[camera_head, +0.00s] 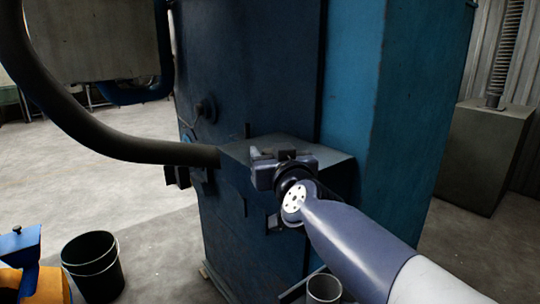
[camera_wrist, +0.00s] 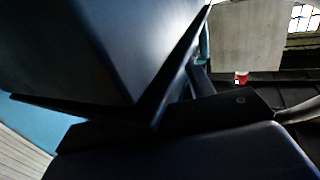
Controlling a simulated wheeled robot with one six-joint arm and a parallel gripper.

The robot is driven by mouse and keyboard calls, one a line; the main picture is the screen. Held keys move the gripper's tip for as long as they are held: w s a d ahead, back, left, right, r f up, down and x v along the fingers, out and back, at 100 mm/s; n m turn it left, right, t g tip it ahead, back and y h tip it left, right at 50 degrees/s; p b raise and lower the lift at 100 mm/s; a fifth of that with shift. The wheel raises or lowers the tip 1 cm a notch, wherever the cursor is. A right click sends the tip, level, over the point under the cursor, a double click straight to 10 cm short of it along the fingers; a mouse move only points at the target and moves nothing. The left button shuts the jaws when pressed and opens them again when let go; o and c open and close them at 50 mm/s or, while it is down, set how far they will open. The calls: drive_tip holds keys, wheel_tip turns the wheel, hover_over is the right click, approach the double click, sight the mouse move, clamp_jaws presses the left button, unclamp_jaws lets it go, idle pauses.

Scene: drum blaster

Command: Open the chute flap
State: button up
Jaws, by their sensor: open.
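The blue blaster machine (camera_head: 350,80) stands in the middle of the head view. A box-shaped housing (camera_head: 325,152) with a grey sloped top juts from its front. I cannot tell for sure which part is the chute flap; my gripper and forearm cover part of the housing's front. My gripper (camera_head: 264,158) is open, in front of the housing's top edge in the head view. I cannot tell whether it touches it. In the wrist view a dark blue panel (camera_wrist: 90,50) fills the upper left, close to the camera, above the dark gripper parts. Nothing shows held.
A thick dark hose (camera_head: 100,140) curves into the housing's left side. A black bucket (camera_head: 92,268) and a yellow and blue object (camera_head: 30,270) stand at lower left. A grey container (camera_head: 324,289) is low beneath my arm. A grey cabinet (camera_head: 482,155) stands right. Floor at left is open.

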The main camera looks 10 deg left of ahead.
drive_tip(key=shift+w+a, duration=0.35)
drive_tip(key=shift+w, duration=0.3)
clamp_jaws()
